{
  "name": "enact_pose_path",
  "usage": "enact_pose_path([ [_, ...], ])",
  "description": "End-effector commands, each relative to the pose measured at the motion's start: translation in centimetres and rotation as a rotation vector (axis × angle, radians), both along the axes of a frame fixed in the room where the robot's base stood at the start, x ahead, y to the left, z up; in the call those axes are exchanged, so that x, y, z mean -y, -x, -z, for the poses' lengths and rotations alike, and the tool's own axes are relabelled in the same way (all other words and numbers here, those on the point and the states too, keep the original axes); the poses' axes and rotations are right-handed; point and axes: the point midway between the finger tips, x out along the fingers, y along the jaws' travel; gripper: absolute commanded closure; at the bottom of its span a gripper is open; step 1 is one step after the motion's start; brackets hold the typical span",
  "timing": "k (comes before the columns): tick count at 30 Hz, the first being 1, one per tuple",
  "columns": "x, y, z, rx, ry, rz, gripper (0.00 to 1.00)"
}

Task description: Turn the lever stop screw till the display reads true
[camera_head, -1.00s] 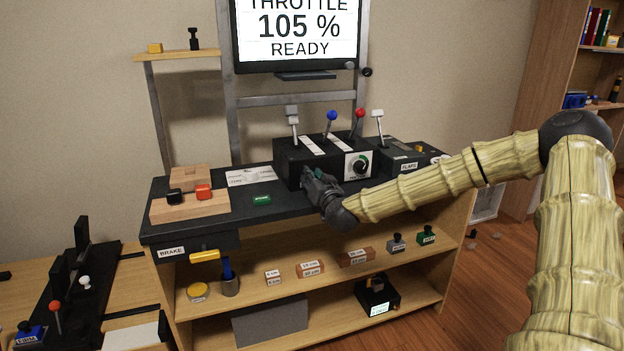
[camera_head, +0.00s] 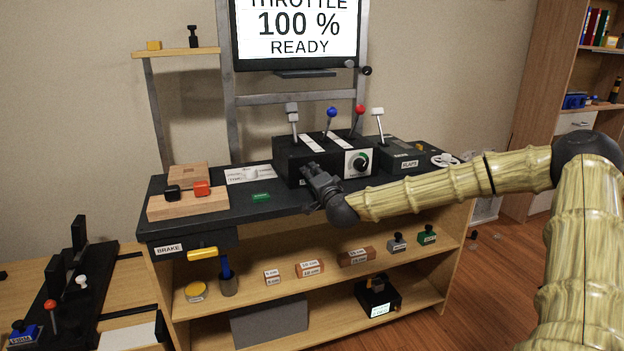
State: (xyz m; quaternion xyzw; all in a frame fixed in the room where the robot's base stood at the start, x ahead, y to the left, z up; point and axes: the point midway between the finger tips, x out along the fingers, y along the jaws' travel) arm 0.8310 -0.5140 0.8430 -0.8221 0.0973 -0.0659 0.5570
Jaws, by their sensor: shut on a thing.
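The display (camera_head: 296,32) above the desk reads "THROTTLE 100 % READY". The black lever box (camera_head: 290,158) stands on the dark desk top, with a blue-knobbed lever (camera_head: 331,113), a red-knobbed lever (camera_head: 359,112) and a white-handled lever (camera_head: 293,118) on it.
A second box with a white lever (camera_head: 378,126), labelled FLAPS, stands right of the lever box. A wooden block (camera_head: 188,206) with black and red pieces lies at the desk's left. A green piece (camera_head: 261,197) lies on the desk. Shelves below hold labelled blocks.

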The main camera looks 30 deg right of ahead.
Motion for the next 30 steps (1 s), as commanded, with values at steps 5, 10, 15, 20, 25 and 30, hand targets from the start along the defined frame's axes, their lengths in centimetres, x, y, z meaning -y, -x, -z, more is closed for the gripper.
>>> enact_pose_path([
  [5,0.17,0.02,0.18,0.019,-0.079,0.003,0.98],
  [10,0.19,0.02,0.17,0.028,-0.121,0.004,0.98],
  [15,0.19,0.02,0.15,0.032,-0.137,0.004,0.98],
  [20,0.19,0.03,0.15,0.033,-0.139,0.004,0.98],
  [25,0.19,0.04,0.17,0.032,-0.138,0.004,0.98],
  [30,0.15,0.03,0.14,0.032,-0.137,0.003,0.53],
])
